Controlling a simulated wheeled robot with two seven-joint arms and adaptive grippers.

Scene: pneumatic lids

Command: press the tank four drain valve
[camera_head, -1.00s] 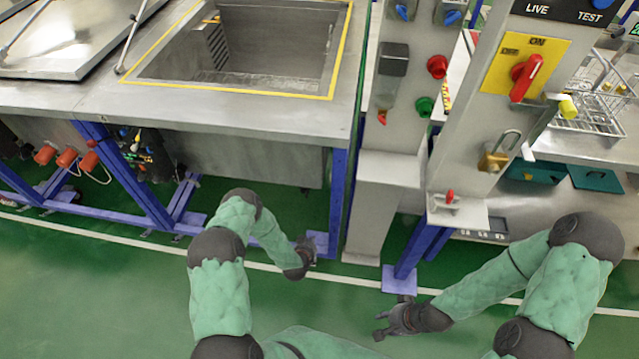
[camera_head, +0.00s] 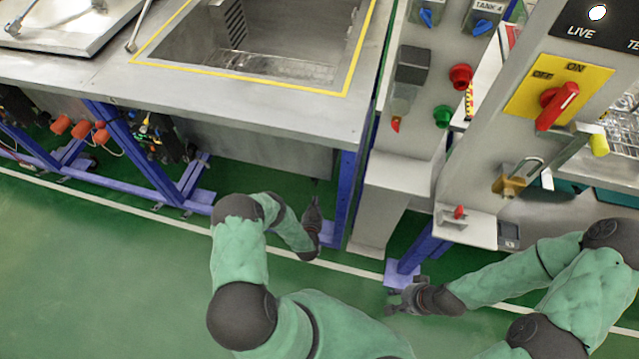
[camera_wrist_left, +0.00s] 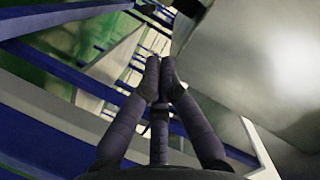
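A TANK 4 label (camera_head: 489,4) stands above a blue knob (camera_head: 482,27) on the grey control column at the top. Another blue knob (camera_head: 427,17) is to its left. Which part is the drain valve is not marked legibly. My left gripper (camera_head: 313,202) is below the tank's front edge, beside a blue frame leg and well below the knobs. In the left wrist view its fingertips (camera_wrist_left: 160,64) meet with nothing between them. My right gripper (camera_head: 390,300) is low over the floor near the column's foot, its fingers apart and empty.
The steel tank (camera_head: 365,75) with yellow edging is at the upper middle. Orange-red fittings (camera_head: 81,129) sit under it at left. The column carries a red button (camera_head: 461,76) and green button (camera_head: 443,116). A red switch (camera_head: 557,106) is at right. Green floor is clear in front.

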